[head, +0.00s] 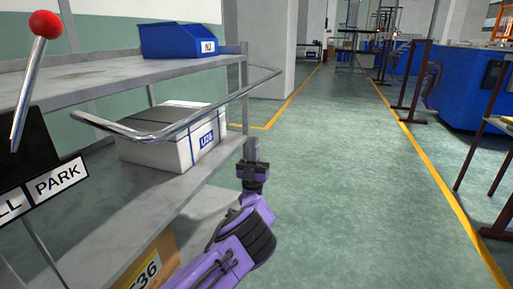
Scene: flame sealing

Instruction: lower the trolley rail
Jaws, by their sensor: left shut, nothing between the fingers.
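The trolley rail (190,127) is a bent metal bar on the grey shelf trolley (100,82). It sticks out level in front of the shelves, between the upper and middle shelf. My left gripper (251,145) is shut and empty. In the picture it is below and to the right of the rail, just beyond the trolley's right edge; no contact with the rail shows. A lever with a red knob (45,24) stands at the left over a plate with a PARK label (56,181). My right gripper is not in view.
A blue bin (178,41) stands on the top shelf and a white box (173,150) on the middle shelf. A cardboard box (150,268) is low down. The green floor right of the trolley is clear up to a yellow line. Brown stands and blue machinery are at the right.

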